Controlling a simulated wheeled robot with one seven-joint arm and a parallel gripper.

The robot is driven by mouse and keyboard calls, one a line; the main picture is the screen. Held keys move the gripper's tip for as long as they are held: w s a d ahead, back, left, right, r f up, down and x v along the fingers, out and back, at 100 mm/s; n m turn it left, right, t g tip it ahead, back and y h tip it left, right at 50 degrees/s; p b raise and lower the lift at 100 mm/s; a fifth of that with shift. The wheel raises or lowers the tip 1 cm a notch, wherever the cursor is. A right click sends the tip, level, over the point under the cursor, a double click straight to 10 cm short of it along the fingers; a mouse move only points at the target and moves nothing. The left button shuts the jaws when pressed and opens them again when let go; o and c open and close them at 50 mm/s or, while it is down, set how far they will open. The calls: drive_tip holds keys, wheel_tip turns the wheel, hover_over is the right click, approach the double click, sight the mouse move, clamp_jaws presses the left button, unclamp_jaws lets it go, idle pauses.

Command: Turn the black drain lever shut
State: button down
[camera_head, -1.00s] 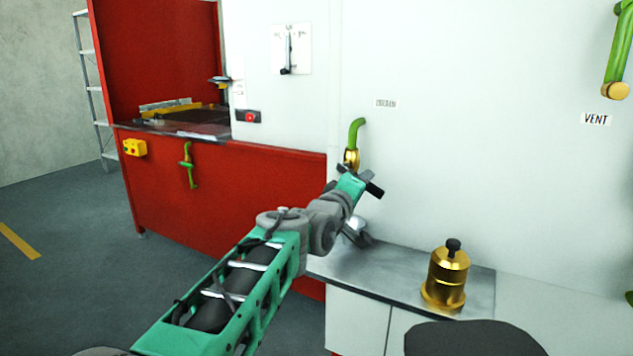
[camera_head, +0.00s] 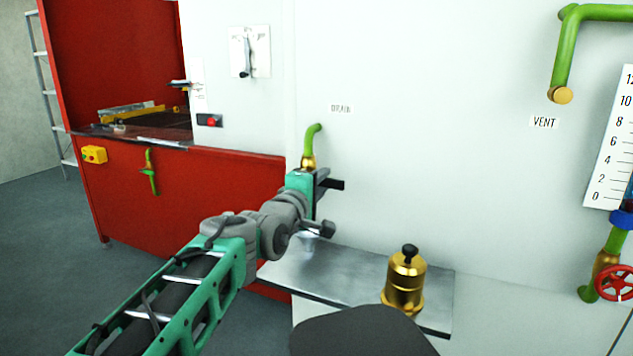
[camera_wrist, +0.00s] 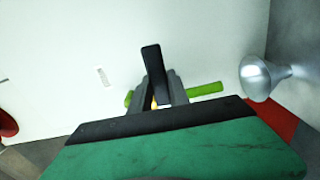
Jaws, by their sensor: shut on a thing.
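The green drain pipe (camera_head: 311,137) comes out of the white wall below the DRAIN label (camera_head: 341,109), with a brass valve body (camera_head: 308,162) at its lower end. My gripper (camera_head: 322,184) is at the valve, just below the brass part, and hides much of it. In the wrist view the grey fingers (camera_wrist: 163,88) are closed around the black drain lever (camera_wrist: 152,62), whose flat end sticks out past them. The green pipe (camera_wrist: 207,88) passes behind the fingers there. The exact angle of the lever to the pipe is hard to tell.
A silver funnel-shaped thing (camera_wrist: 258,78) is near the gripper in the wrist view. A brass pot with a black knob (camera_head: 405,282) stands on the metal counter (camera_head: 350,270) at right. A red cabinet (camera_head: 210,190) is at left. The VENT pipe (camera_head: 565,55) is high right.

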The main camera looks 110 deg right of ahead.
drive_tip(key=c, duration=1.2)
unclamp_jaws()
drive_tip(key=shift+c, duration=0.2)
drive_tip(key=v, duration=0.7)
drive_tip(key=shift+w+a, duration=0.15)
drive_tip(key=shift+a, duration=0.15)
